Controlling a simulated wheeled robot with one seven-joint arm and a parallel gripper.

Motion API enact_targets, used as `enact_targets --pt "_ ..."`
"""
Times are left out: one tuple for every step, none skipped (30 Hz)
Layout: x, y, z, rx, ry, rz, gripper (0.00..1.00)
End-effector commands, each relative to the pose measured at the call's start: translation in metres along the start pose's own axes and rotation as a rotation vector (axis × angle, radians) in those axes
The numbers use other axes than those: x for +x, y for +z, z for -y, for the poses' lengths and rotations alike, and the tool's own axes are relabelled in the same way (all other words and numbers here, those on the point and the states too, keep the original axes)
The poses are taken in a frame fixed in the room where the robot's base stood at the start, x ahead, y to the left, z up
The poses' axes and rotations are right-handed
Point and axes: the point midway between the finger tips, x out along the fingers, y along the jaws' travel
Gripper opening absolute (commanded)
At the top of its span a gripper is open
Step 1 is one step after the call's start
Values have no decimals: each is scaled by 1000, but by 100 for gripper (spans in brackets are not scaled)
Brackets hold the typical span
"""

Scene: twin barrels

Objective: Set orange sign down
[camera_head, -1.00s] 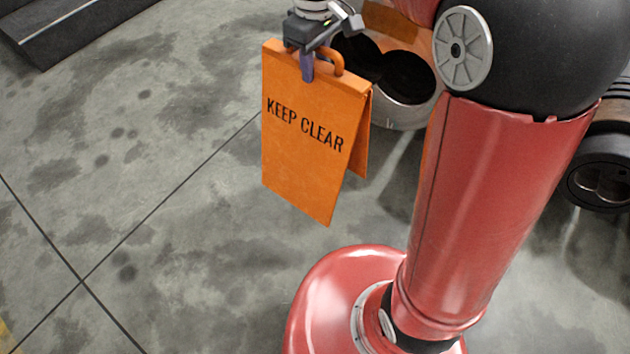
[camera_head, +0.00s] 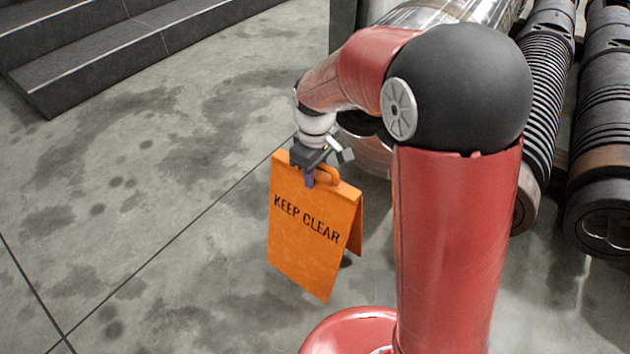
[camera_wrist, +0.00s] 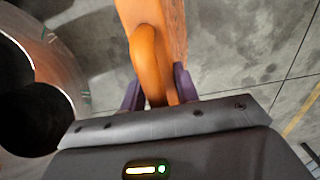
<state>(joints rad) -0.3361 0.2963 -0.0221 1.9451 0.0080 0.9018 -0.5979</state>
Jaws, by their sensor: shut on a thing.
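The orange folding sign (camera_head: 312,240) reads KEEP CLEAR and hangs upright from my gripper (camera_head: 310,179), its two panels a little spread at the bottom. My gripper is shut on the sign's top edge beside its looped handle. In the wrist view the purple fingers of my gripper (camera_wrist: 158,88) sit on either side of the orange sign (camera_wrist: 172,30) near the handle. The head view does not clearly show whether the sign's lower edge touches the floor. A small dark shadow shows at its right side.
Dark grey steps (camera_head: 110,60) stand at the upper left. Large ribbed barrels (camera_head: 600,130) lie at the right, and another round metal end (camera_head: 372,152) is partly hidden behind my arm. The stained concrete floor (camera_head: 170,210) left of the sign is clear.

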Motion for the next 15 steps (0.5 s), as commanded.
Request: enact_targets --pt "9 -1 0 0 0 -1 0" --pt "13 -1 0 0 0 -1 0" --pt "18 -1 0 0 1 -2 0" --pt "21 -1 0 0 0 -1 0" --pt "23 -1 0 -1 1 -2 0" --pt "25 -1 0 -1 1 -3 0" --pt "26 -1 0 -1 2 -4 0" --pt "26 -1 0 -1 2 -4 0" --pt "26 -1 0 -1 2 -4 0" --pt "26 -1 0 -1 3 -4 0" --pt "26 -1 0 -1 3 -4 0" --pt "26 -1 0 -1 3 -4 0" --pt "26 -1 0 -1 3 -4 0" --pt "26 -1 0 -1 3 -4 0" --pt "26 -1 0 -1 3 -4 0"
